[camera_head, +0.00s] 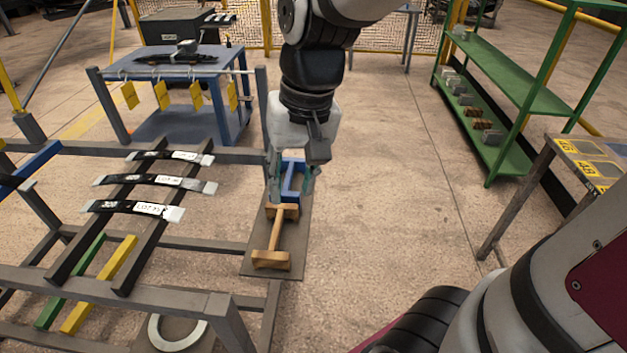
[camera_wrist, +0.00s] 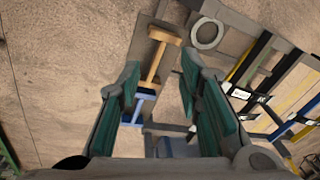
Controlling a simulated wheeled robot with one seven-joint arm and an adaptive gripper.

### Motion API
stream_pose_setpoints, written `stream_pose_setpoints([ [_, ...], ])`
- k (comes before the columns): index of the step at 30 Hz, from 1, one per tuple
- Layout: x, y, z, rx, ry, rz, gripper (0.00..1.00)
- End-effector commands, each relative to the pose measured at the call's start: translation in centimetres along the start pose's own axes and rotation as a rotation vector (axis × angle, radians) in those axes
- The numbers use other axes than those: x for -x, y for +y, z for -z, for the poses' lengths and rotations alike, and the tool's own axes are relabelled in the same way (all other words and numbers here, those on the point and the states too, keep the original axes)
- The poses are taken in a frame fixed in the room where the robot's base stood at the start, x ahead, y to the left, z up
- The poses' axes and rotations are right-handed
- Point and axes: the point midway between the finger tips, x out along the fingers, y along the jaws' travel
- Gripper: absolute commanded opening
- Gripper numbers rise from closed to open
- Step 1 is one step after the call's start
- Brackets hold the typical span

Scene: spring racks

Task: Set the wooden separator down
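The wooden separator (camera_head: 276,236), a light-brown bar with wider ends, lies on a grey plate (camera_head: 297,245) at the right end of the rack. It also shows in the wrist view (camera_wrist: 157,62), ahead of the fingers. A blue separator (camera_head: 293,180) of similar shape lies behind it, partly hidden by my gripper. My gripper (camera_head: 290,192) points down over the blue end of the plate. Its green-padded fingers stand wide apart in the wrist view, with the blue separator (camera_wrist: 142,106) showing between them. Nothing is held; contact with the blue separator cannot be told.
Several black leaf springs with white labels (camera_head: 155,183) lie across the rack rails to the left. A blue table (camera_head: 225,75) with yellow tags stands behind. A green shelf (camera_head: 515,90) stands at the right. The floor right of the plate is clear.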

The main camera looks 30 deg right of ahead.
Motion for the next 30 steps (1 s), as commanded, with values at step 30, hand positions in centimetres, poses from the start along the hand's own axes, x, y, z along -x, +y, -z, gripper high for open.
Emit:
stream_pose_setpoints([
  [30,6.0,3.9,-11.4,0.293,0.169,-0.088,0.33],
])
